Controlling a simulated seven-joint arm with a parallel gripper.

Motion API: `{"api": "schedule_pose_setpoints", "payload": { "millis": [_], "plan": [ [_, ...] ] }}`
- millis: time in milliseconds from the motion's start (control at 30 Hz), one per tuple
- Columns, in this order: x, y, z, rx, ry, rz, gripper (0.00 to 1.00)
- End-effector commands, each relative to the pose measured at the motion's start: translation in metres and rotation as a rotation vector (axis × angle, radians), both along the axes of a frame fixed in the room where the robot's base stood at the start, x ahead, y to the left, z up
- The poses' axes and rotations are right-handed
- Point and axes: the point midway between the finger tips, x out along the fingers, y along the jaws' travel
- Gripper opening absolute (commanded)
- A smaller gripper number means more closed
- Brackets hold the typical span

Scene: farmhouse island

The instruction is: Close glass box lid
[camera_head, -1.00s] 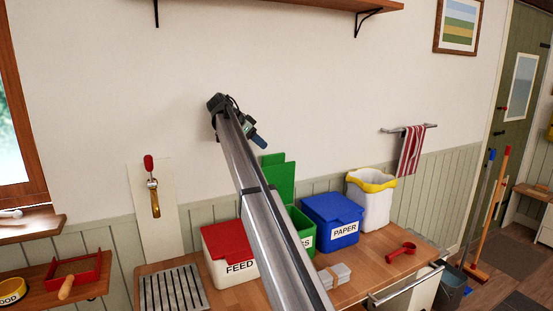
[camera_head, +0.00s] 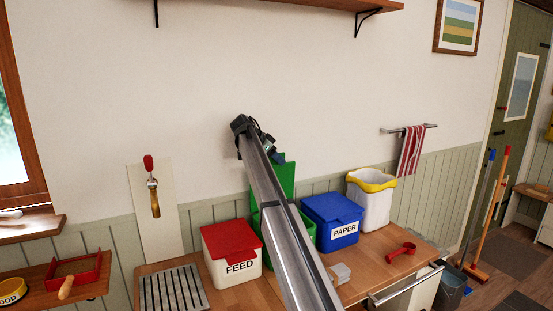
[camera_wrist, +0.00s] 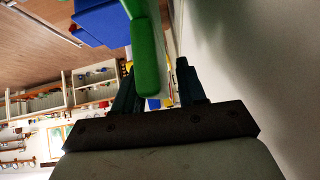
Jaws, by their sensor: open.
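The glass box is a green bin (camera_head: 298,228) on the wooden counter, partly hidden behind my arm; its label is covered. Its green lid (camera_head: 287,178) stands open and upright at the back of the bin. My gripper (camera_head: 272,155) is at the lid's upper left edge, in front of the wall. In the wrist view, the green lid (camera_wrist: 146,55) is seen edge-on and reaches down between the two spread fingers of my gripper (camera_wrist: 158,85). The gripper is open; whether a finger touches the lid cannot be told.
A white feed box (camera_head: 236,268) with a red lid stands to the left, and a blue paper box (camera_head: 335,215) to the right. A white bin with a yellow rim (camera_head: 370,205), a red scoop (camera_head: 401,252) and a small grey block (camera_head: 340,273) are also on the counter.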

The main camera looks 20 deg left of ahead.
Motion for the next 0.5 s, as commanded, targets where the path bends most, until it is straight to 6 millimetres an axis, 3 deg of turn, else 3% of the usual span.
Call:
{"api": "schedule_pose_setpoints", "payload": {
  "millis": [133, 500],
  "plan": [
    [-0.0001, 0.0001, 0.0001, 0.000, 0.000, 0.000, 0.39],
    [-0.0002, 0.0002, 0.0004, 0.000, 0.000, 0.000, 0.04]
  ]
}}
